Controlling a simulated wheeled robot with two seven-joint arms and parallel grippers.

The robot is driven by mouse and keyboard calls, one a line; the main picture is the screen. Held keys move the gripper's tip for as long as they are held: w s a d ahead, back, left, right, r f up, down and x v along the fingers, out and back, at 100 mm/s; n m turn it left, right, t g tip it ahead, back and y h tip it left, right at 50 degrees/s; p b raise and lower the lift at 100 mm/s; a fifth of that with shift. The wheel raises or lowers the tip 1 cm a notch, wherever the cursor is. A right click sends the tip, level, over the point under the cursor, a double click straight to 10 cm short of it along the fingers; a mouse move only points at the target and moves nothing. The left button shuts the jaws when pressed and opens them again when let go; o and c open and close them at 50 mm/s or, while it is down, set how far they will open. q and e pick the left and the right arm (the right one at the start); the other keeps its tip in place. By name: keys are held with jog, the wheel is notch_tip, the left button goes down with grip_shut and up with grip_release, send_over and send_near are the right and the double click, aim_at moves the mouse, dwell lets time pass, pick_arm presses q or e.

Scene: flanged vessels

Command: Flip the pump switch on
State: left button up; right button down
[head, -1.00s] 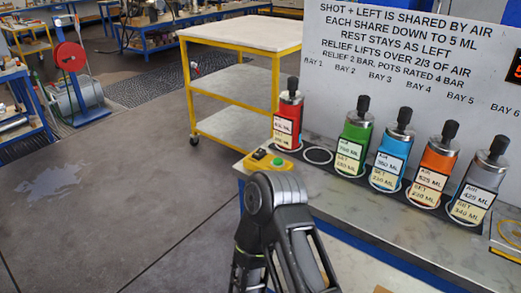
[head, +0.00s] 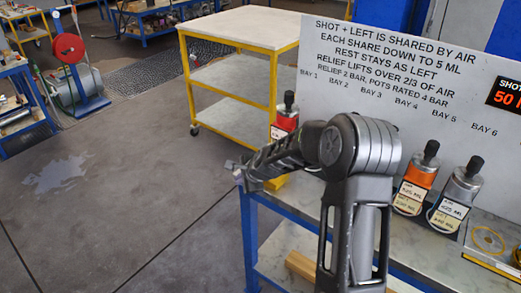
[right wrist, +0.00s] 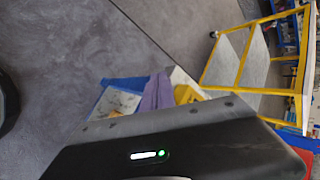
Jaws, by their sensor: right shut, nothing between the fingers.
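The yellow pump switch box (head: 277,181) sits at the near left corner of the bench (head: 470,215). Only a sliver of it shows in the head view; my right gripper and arm hide its switch. Part of its yellow also shows in the right wrist view (right wrist: 187,94), with the switch not readable. My right gripper (head: 246,174) is shut and empty, over the bench's left end in front of the box. Whether it touches the box I cannot tell. My left gripper is not in view.
A red vessel (head: 284,122) stands just behind my right arm. Orange (head: 415,180) and grey (head: 458,190) vessels stand to its right. A lettered board (head: 400,60) backs the bench. A yellow-framed cart (head: 235,75) stands behind.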

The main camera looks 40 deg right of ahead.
jog(key=w+d+r+m+p, duration=0.1)
jog(key=d+r+m, duration=0.1)
jog(key=d+r, duration=0.2)
jog(key=d+r+m+t+h+p, duration=0.1)
jog(key=d+r, duration=0.3)
jog(key=r, duration=0.6)
jog(key=shift+w+d+m+t, duration=0.3)
jog(key=shift+w+d+m, duration=0.1)
jog(key=shift+m, duration=0.4)
jog(key=shift+a, duration=0.1)
jog(key=f+b, duration=0.2)
jog(key=f, duration=0.1)
jog(key=d+f+b, duration=0.1)
jog(key=f+b, duration=0.1)
jog(key=b, duration=0.1)
jog(key=f+b, duration=0.3)
jog(key=shift+w+d+f, duration=0.15)
jog(key=shift+w+f, duration=0.05)
jog(key=shift+f, duration=0.1)
jog(key=shift+f+b, duration=0.1)
jog(key=shift+b, duration=0.25)
jog(key=shift+f+b, duration=0.3)
jog(key=shift+d+f+b, duration=0.1)
jog(key=shift+f+b, duration=0.25)
jog(key=shift+f, duration=0.05)
dwell(0.5)
jog(key=shift+r, duration=0.1)
jog(key=shift+r+p, duration=0.75)
jog(key=shift+p, duration=0.1)
